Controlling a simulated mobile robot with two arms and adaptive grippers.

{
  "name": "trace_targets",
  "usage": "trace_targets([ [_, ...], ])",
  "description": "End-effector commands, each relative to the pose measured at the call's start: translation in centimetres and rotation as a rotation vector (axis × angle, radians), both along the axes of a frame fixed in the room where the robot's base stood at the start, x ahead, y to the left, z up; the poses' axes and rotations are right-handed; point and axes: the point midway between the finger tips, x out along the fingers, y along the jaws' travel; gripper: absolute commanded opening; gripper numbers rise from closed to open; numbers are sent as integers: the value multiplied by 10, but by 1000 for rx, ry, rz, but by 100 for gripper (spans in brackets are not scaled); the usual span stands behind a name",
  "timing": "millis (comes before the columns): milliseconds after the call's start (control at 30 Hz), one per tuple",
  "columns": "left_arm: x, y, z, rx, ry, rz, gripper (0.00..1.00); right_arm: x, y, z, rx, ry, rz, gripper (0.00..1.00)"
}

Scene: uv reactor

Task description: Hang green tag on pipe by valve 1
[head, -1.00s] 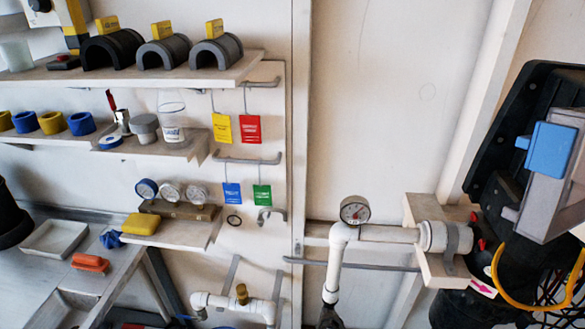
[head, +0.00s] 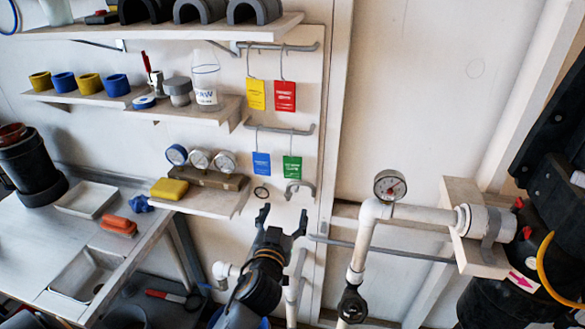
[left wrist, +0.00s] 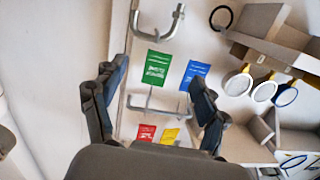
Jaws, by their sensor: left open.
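The green tag (head: 292,168) hangs by a wire hook from the lower grey rail on the wall panel, beside the blue tag (head: 261,163). In the left wrist view the green tag (left wrist: 156,67) lies between the spread fingers, farther off. My left gripper (head: 281,222) is open and empty, below the tags and apart from them. It also shows in the left wrist view (left wrist: 155,95). The white pipe (head: 412,215) with a gauge (head: 389,186) runs to the right of the panel. A black valve (head: 352,305) sits on its vertical leg; I cannot read any valve number. My right gripper is not seen.
A yellow tag (head: 256,95) and a red tag (head: 285,96) hang on the upper rail. A grey hook (head: 299,189) sticks out just above my left gripper. Shelves with gauges (head: 200,160) and cups stand to the left.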

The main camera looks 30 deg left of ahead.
Motion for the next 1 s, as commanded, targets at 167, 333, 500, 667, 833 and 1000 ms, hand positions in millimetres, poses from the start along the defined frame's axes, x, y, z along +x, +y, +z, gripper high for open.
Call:
trace_targets([
  [167, -5, 8, 44, -9, -96, 32, 74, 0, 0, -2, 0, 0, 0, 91],
  [333, 16, 16, 51, -7, -105, 34, 74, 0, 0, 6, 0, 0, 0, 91],
  [500, 49, 26, 51, -7, -104, 34, 74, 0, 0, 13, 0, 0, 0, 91],
  [667, 69, 33, 49, -9, -103, 34, 74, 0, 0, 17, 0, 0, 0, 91],
  [833, 77, 35, 48, -10, -103, 33, 74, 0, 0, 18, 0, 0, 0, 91],
  [1000, 96, 36, 51, -10, -102, 34, 74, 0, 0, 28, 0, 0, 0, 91],
])
